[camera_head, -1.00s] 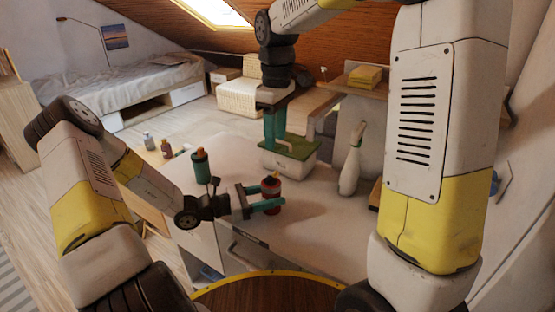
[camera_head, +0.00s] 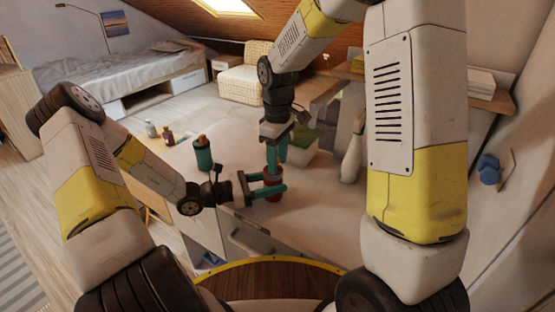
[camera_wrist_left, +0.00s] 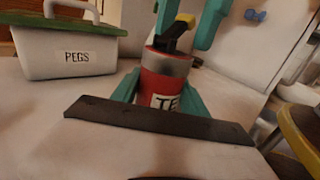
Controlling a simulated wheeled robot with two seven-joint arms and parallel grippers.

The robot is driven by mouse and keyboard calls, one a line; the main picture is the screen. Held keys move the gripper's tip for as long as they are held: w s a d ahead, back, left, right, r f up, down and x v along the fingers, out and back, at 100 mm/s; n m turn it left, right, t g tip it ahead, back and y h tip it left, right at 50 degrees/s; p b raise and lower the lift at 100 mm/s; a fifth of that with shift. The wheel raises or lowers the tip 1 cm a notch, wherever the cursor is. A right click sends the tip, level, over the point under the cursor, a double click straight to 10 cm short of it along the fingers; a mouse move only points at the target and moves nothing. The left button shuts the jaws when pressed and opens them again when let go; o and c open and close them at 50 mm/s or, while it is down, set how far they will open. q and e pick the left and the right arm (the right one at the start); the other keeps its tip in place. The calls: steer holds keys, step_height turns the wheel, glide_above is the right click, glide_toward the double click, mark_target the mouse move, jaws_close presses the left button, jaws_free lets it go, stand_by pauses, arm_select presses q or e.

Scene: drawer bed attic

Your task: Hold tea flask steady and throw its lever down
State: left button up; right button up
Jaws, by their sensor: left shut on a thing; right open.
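The red tea flask (camera_head: 273,198) stands upright on the pale worktop, mostly hidden by my grippers in the head view. In the left wrist view the flask (camera_wrist_left: 155,86) shows a grey collar and a partly visible label. A dark lever with a yellow end (camera_wrist_left: 182,24) tilts up from its top. My left gripper (camera_head: 268,184) is shut around the flask body, one teal finger on each side. My right gripper (camera_head: 275,156) is open and points down just above the flask top. In the left wrist view its teal fingers (camera_wrist_left: 207,22) are beside the lever; I cannot tell whether they touch it.
A white box labelled PEGS with a green lid (camera_wrist_left: 65,54) stands behind the flask. A white pin-shaped bottle (camera_head: 352,157) stands to the right. A green flask (camera_head: 203,154) and two small bottles (camera_head: 167,136) stand to the left. The worktop's right front is clear.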

steer(key=shift+c, duration=0.2)
jaws_close()
steer(key=shift+s+d+f+t+y, duration=0.1)
steer(key=shift+d+f+t+y, duration=0.1)
steer(key=shift+t+y, duration=0.35)
steer(key=shift+o, duration=0.2)
jaws_free()
steer(key=shift+r, duration=0.1)
step_height(320, 180, up, 12)
steer(key=d, duration=0.1)
steer(key=shift+s+d, duration=0.2)
steer(key=shift+s, duration=0.15)
